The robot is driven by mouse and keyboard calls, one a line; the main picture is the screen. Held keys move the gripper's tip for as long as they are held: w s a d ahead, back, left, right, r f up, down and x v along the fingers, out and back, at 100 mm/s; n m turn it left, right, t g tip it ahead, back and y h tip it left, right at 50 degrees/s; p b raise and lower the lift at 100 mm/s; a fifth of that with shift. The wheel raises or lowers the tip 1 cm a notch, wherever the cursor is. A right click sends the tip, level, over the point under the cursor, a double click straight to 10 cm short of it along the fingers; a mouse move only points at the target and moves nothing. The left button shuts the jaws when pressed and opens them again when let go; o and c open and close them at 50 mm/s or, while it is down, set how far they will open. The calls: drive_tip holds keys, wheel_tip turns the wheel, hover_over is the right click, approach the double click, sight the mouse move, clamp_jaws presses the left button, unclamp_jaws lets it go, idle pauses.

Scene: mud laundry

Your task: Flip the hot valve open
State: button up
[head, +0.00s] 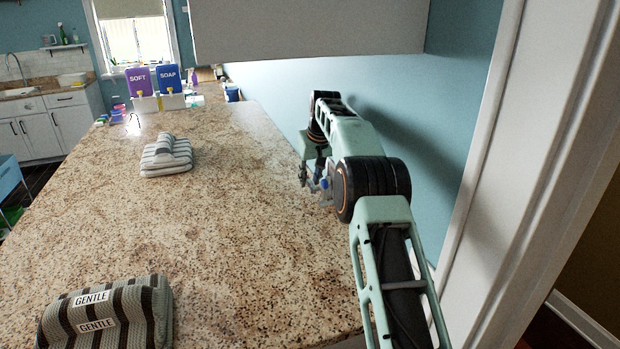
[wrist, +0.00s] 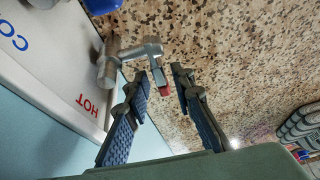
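In the wrist view, the hot valve (wrist: 132,52) is a grey metal fitting beside the red HOT lettering on a white panel. Its lever has a red tip (wrist: 163,90) that sticks out over the granite. My gripper (wrist: 160,76) is open, with one finger on each side of the red tip; I cannot tell whether either finger touches it. In the head view, my gripper (head: 316,182) is low by the blue wall at the counter's right edge. The valve cannot be made out clearly there, as my arm covers much of that area.
The white panel (wrist: 60,75) also carries blue lettering, partly cut off. On the granite counter (head: 225,215) lie a striped towel (head: 166,155) and a GENTLE towel roll (head: 110,315). SOFT (head: 139,80) and SOAP (head: 168,77) dispensers stand at the back. A cabinet (head: 310,28) hangs above. The counter's middle is clear.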

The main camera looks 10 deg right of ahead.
clamp_jaws()
drive_tip(key=b, duration=0.3)
drive_tip(key=shift+f, duration=0.2)
drive_tip(key=t+b, duration=0.1)
drive_tip(key=b, duration=0.3)
drive_tip(key=shift+s+b, duration=0.15)
drive_tip(key=shift+b, duration=0.15)
drive_tip(key=t+b, duration=0.1)
drive_tip(key=b, duration=0.3)
drive_tip(key=t+b, duration=0.1)
drive_tip(key=b, duration=0.3)
drive_tip(key=s+t+y+b, duration=0.1)
drive_tip(key=b, duration=0.3)
drive_tip(key=shift+d+r, duration=0.15)
drive_tip(key=shift+r, duration=0.15)
drive_tip(key=b, duration=0.1)
drive_tip(key=t+b, duration=0.1)
drive_tip(key=b, duration=0.1)
drive_tip(key=shift+s+r, duration=0.1)
drive_tip(key=shift+r, duration=0.2)
drive_tip(key=shift+r+t+b, duration=0.2)
drive_tip(key=shift+t+b, duration=0.2)
drive_tip(key=shift+b, duration=0.4)
